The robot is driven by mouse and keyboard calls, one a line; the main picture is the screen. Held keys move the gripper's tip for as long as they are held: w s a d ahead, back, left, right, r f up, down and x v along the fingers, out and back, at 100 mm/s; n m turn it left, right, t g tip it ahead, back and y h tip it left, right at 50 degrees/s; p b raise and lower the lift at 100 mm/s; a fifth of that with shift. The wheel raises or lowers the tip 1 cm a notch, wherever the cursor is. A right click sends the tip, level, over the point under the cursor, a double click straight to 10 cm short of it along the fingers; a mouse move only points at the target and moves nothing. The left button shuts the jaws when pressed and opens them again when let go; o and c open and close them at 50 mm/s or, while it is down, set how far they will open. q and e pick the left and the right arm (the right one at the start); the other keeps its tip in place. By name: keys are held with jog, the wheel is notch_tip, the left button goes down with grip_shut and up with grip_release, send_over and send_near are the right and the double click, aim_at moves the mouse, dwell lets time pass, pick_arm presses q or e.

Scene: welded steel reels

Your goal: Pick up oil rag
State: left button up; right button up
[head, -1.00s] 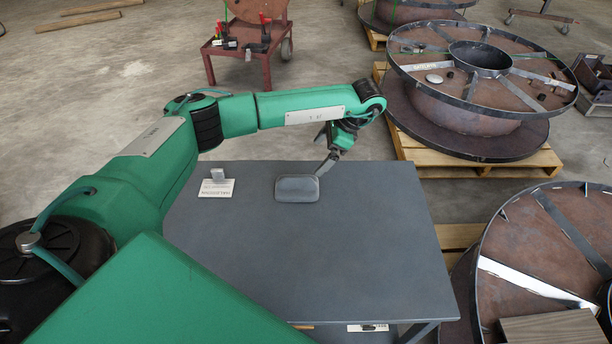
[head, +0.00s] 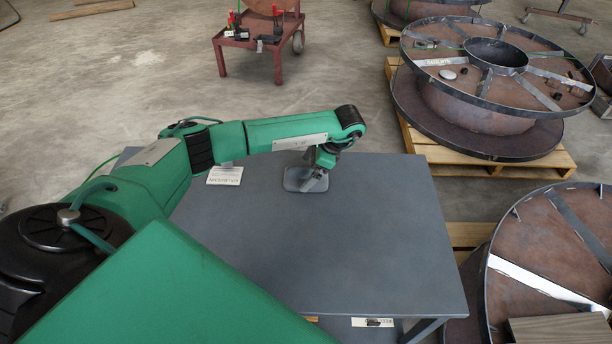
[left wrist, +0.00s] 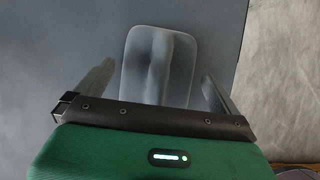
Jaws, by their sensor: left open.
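The oil rag (head: 293,182) is a grey, folded, rounded rectangle lying flat on the dark grey table (head: 370,240). My left gripper (head: 315,182) is over the rag and partly covers it in the head view. In the left wrist view the rag (left wrist: 160,60) lies between the two spread fingers of the left gripper (left wrist: 158,85), with a gap on each side. The gripper is open and holds nothing. How high the fingertips are above the table is hard to tell. My right gripper is not in view.
A white card (head: 225,176) lies on the table left of the rag, partly behind my arm. A large steel reel (head: 480,105) on a pallet stands behind right, and another reel (head: 550,240) is close to the table's right edge. The table's front is clear.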

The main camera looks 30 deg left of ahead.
aim_at(306, 168)
pick_arm(q)
jog(key=shift+s+a+f, duration=0.2)
jog(key=shift+a+f, duration=0.1)
jog(key=shift+f, duration=0.35)
jog(key=c, duration=0.7)
notch_tip(306, 168, up, 8)
jog(key=shift+w+r+p, duration=0.1)
jog(key=shift+r+p, duration=0.05)
jog(key=shift+p, duration=0.65)
notch_tip(306, 168, up, 12)
jog(key=p, duration=0.3)
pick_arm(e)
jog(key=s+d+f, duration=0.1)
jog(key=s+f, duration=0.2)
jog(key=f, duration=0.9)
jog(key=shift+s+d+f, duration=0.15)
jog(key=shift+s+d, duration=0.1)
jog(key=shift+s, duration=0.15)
